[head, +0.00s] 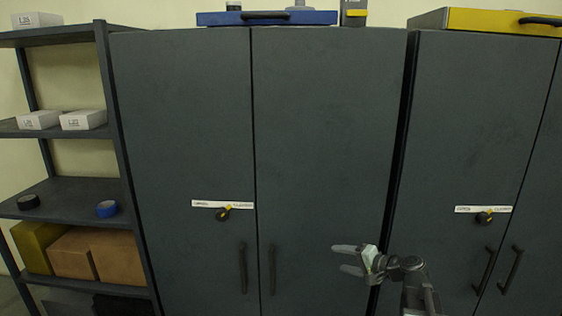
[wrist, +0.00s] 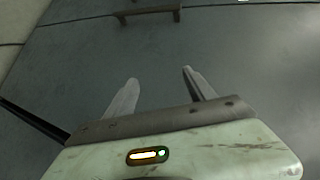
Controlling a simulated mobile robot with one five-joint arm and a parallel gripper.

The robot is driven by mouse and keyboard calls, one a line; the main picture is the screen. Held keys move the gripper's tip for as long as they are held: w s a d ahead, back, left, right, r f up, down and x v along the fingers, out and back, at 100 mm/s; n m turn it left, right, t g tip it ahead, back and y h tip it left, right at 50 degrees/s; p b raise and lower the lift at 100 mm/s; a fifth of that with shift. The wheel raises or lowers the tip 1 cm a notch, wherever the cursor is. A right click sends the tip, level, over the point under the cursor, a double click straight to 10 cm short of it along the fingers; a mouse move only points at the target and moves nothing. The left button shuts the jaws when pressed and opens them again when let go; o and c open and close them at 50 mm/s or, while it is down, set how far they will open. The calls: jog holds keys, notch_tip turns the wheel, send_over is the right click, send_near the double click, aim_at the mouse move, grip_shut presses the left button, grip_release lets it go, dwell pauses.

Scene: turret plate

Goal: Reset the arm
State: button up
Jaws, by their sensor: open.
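My gripper (head: 347,259) is in the lower right of the head view, in front of the right door of the middle dark grey cabinet (head: 325,140). Its two fingers point left and stand apart with nothing between them. In the wrist view the gripper (wrist: 158,88) also shows open and empty. A dark surface lies beyond the fingertips there, with a bar-shaped handle (wrist: 148,14) at the top, apart from the fingers.
The middle cabinet's door handles (head: 243,268) lie left of my gripper. A second cabinet (head: 475,120) stands at right. Shelving (head: 65,200) at left holds white boxes, tape rolls and brown boxes. A blue case (head: 268,18) and a yellow case (head: 500,21) lie on top.

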jog(key=s+a+f+n+g+h, duration=0.4)
jog(key=s+a+f+n+g, duration=0.35)
jog(key=s+a+f, duration=0.6)
jog(key=s+d+f+g+h, duration=0.1)
jog(key=s+d+g+h, duration=0.1)
jog(key=s+d+h, duration=0.3)
jog(key=d, duration=0.3)
jog(key=shift+d+g, duration=0.35)
jog(key=shift+d, duration=0.05)
jog(key=shift+f, duration=0.1)
